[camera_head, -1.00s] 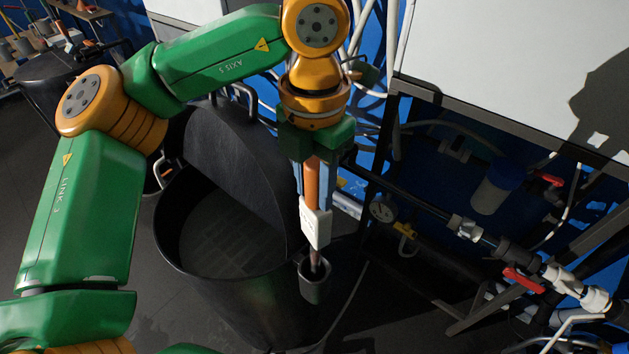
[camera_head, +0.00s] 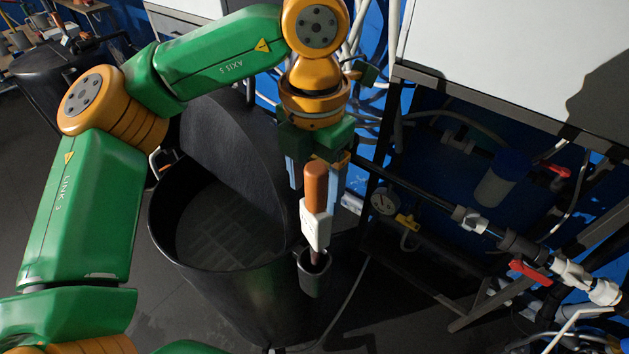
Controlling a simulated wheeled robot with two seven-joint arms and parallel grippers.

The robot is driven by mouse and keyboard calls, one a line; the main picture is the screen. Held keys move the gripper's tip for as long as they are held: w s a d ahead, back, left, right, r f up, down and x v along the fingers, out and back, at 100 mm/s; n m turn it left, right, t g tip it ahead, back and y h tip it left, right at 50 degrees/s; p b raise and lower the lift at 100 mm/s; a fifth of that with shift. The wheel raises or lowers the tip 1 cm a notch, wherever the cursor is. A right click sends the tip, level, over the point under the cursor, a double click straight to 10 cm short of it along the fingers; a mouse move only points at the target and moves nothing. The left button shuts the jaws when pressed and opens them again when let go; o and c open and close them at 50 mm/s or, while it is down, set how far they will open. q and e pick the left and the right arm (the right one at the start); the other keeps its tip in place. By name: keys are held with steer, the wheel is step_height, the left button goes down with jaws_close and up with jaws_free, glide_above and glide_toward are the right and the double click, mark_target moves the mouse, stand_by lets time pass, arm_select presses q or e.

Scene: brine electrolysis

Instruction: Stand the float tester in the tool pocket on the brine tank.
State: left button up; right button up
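The float tester (camera_head: 316,220) has an orange-brown handle, a white block and a dark lower rod. It stands nearly upright with its lower end inside the tool pocket (camera_head: 314,275), a dark cup on the right side of the brine tank (camera_head: 240,290). The tank is a black round tub with its lid (camera_head: 235,150) raised. My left gripper (camera_head: 316,188) is open, its blue fingers apart on either side behind the handle, with the handle's top free in front. Whether a finger still touches it cannot be told. My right gripper is out of view.
Pipes with a red valve handle (camera_head: 530,276) and a gauge (camera_head: 384,201) run at the right. Another black tank (camera_head: 55,75) stands at the far left. Dark floor is clear at the lower middle.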

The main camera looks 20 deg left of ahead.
arm_select(q)
step_height(320, 180, up, 7)
steer(key=shift+r+p, duration=0.1)
steer(key=shift+p, duration=0.35)
stand_by(0.6)
